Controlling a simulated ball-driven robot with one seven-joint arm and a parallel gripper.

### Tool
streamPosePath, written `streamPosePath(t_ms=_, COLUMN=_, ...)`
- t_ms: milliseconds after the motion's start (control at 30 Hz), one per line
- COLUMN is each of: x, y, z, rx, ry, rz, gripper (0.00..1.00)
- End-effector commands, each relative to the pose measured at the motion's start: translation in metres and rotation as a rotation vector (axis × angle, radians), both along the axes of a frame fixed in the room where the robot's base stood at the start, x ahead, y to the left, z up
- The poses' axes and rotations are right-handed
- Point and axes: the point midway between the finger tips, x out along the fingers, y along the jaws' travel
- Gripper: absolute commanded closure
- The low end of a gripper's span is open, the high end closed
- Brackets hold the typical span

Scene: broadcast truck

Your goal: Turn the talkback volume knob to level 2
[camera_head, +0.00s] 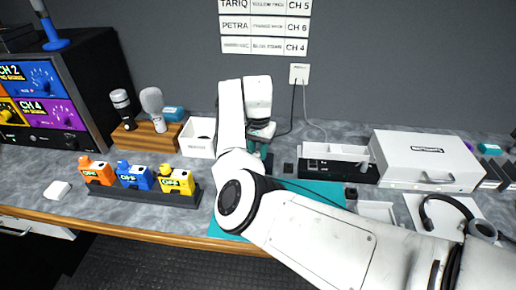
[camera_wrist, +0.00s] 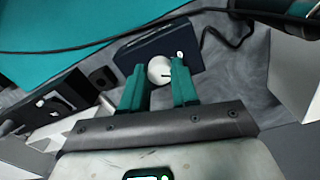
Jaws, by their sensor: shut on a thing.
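The talkback volume knob (camera_wrist: 159,67) is round and white with a short dark pointer line. It sits on a dark navy box (camera_wrist: 158,45), seen in the wrist view. My gripper (camera_wrist: 160,78) has its two teal fingers on either side of the knob and is shut on it. A small white spot shows on the box right of the knob; I cannot read any level marks. In the head view my gripper (camera_head: 262,136) is low over the worktop by the back wall, and my arm hides the knob there.
A teal mat (camera_head: 318,190) lies under my arm. A white case (camera_head: 424,160) and headphones (camera_head: 450,212) are at right. Orange, blue and yellow units stand in a black rack (camera_head: 140,196) at left. A dark cable (camera_wrist: 232,38) runs beside the navy box.

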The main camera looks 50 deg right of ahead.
Motion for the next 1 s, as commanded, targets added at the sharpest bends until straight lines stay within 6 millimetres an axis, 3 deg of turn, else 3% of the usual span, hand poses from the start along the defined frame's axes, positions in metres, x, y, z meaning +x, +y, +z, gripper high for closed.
streamPosePath(t_ms=500, x=0.0003, y=-0.0002, z=0.0009, rx=-0.001, ry=0.000, rz=-0.430, gripper=1.00)
streamPosePath(t_ms=1000, x=0.0009, y=0.0001, z=0.0010, rx=-0.001, ry=-0.002, rz=-0.589, gripper=1.00)
